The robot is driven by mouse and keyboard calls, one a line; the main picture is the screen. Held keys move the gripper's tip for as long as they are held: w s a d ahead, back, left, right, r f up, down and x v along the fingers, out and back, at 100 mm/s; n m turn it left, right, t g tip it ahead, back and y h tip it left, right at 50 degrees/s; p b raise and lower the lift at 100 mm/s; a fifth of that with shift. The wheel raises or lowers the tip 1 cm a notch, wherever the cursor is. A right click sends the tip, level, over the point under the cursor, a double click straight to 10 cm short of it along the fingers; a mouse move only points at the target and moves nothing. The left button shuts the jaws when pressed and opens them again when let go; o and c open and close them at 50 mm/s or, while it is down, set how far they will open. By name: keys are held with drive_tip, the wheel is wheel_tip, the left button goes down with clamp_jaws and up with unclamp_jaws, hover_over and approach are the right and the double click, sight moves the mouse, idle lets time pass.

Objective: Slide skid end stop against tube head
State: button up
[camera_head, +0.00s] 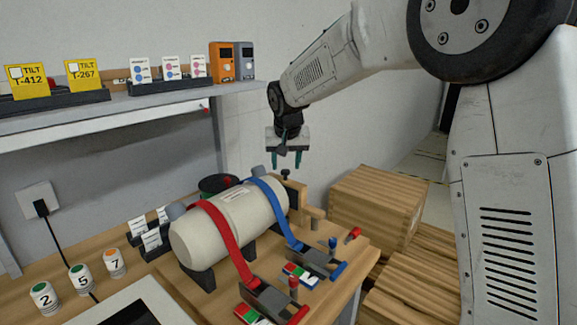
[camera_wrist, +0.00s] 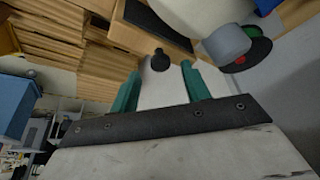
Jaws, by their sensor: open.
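A cream tube (camera_head: 235,222) lies on dark cradles on the wooden bench, under a red strap (camera_head: 222,232) and a blue strap (camera_head: 277,212). Its dark right-hand head (camera_head: 294,205) faces a wooden end stop (camera_head: 296,187). Whether they touch, I cannot tell. A black knob (camera_head: 286,174) stands by the stop. My gripper (camera_head: 287,163) is open and empty, pointing down above the knob. In the wrist view, a black knob (camera_wrist: 160,60) shows between the teal fingers of my gripper (camera_wrist: 160,82), apart from both. The tube (camera_wrist: 195,15) is at that view's top.
Strap ratchets with red and blue handles (camera_head: 338,270) lie in front of the tube. A grey cap (camera_wrist: 228,42) is right of the fingers in the wrist view. Wooden crates (camera_head: 375,205) stand right of the bench. A shelf (camera_head: 130,103) with cards runs along the wall.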

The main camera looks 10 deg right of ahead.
drive_tip(key=v, duration=0.5)
drive_tip(key=shift+s+a+r, duration=0.1)
drive_tip(key=shift+r, duration=0.25)
